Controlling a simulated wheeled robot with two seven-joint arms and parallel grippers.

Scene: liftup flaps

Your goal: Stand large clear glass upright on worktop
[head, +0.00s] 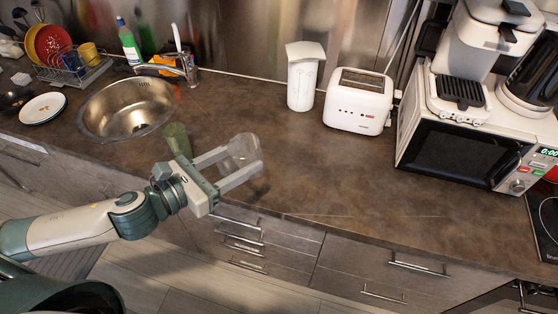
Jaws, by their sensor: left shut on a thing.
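A large clear glass (240,148) is held between the fingers of my left gripper (243,160). The gripper is shut on it near the front edge of the brown worktop (300,160), right of the sink. The glass looks tilted, and its lower part is partly hidden by the near finger. I cannot tell whether it touches the worktop. My right gripper is not in view.
A round sink (128,106) with a tap (165,70) is at the left. A white canister (302,82), a toaster (358,100) and a microwave (465,150) stand along the back and right. A green object (178,139) is beside the gripper. The middle worktop is clear.

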